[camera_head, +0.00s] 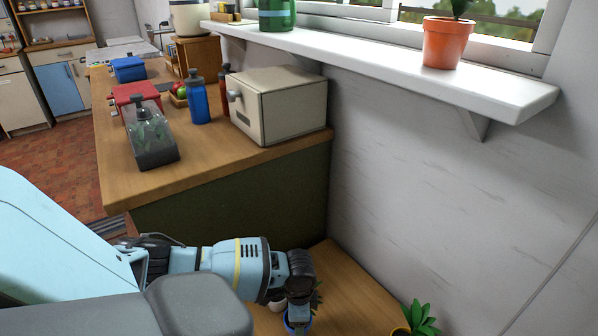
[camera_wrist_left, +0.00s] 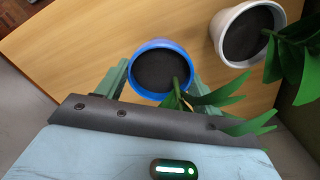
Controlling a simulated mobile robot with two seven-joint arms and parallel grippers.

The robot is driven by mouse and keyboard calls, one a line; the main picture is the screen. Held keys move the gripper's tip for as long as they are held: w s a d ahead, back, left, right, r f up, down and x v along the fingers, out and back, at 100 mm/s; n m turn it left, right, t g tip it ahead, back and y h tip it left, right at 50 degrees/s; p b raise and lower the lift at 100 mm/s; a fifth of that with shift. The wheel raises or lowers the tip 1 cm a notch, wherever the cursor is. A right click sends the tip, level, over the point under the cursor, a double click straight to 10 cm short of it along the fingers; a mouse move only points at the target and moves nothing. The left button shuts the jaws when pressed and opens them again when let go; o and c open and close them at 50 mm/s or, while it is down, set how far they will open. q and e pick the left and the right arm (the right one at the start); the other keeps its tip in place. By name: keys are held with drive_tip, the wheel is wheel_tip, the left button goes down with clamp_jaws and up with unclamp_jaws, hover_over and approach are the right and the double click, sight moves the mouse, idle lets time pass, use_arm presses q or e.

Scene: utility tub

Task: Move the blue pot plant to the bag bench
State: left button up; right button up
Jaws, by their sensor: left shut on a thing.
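The blue pot plant (camera_wrist_left: 138,72) has a bright blue rim, dark soil and long green leaves; it is between the two fingers of my left gripper (camera_wrist_left: 158,82), which is shut on it. In the head view my left gripper (camera_head: 298,308) points down over a wooden top (camera_head: 338,272), with a bit of the blue pot (camera_head: 288,326) showing at the bottom edge. I cannot tell whether the pot touches the wood. I cannot tell which surface is the bag bench. My right gripper is not in view.
A white pot plant (camera_wrist_left: 220,42) stands close beside the blue one. A yellow pot plant (camera_head: 418,318) is to the right on the low wooden top. A higher counter (camera_head: 225,158) holds a cream box (camera_head: 280,104) and bottles. A white shelf (camera_head: 500,88) runs along the wall.

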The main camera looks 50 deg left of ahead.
use_arm(q)
drive_tip(key=shift+f, duration=0.95)
drive_tip(key=shift+f, duration=0.1)
drive_tip(key=o, duration=1.1)
drive_tip(key=shift+o, duration=0.2)
wheel_tip(320, 180, up, 11)
drive_tip(key=shift+r+p, duration=0.1)
drive_tip(key=shift+p, duration=1)
drive_tip(key=shift+r, duration=0.5)
